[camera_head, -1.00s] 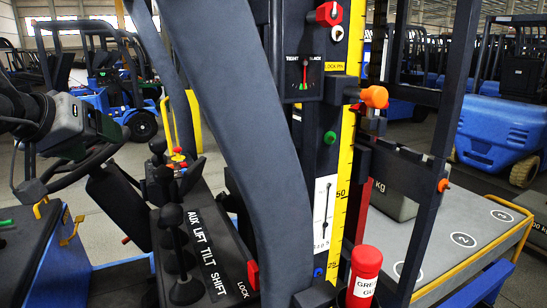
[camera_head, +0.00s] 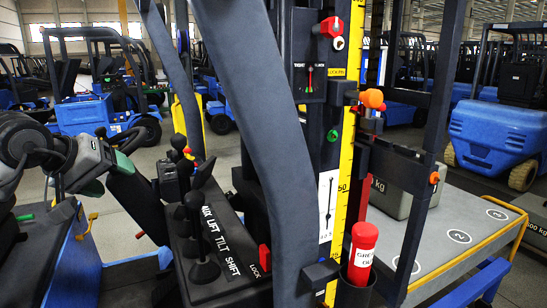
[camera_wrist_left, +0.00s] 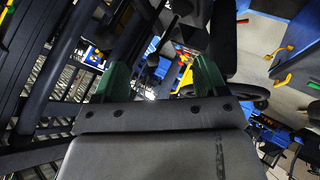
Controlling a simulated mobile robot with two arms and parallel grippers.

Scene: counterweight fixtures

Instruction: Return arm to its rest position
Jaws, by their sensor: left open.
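My left gripper (camera_head: 117,163) is at the left of the head view, in front of the black steering wheel and left of the lever console. Its jaws are apart and nothing shows between them. In the left wrist view the two green fingers (camera_wrist_left: 162,72) stand apart, with dark machine parts beyond. My left arm (camera_head: 22,140) comes in from the left edge, with its gripper held up off the console. My right gripper is not in view.
A lever console (camera_head: 222,245) marked AUX, LIFT, TILT, SHIFT stands right of my gripper. A thick dark post (camera_head: 265,130) crosses the middle. A red cylinder (camera_head: 362,250) sits in a holder beside the yellow scale (camera_head: 347,130). A grey platform (camera_head: 455,225) with numbered circles lies at right.

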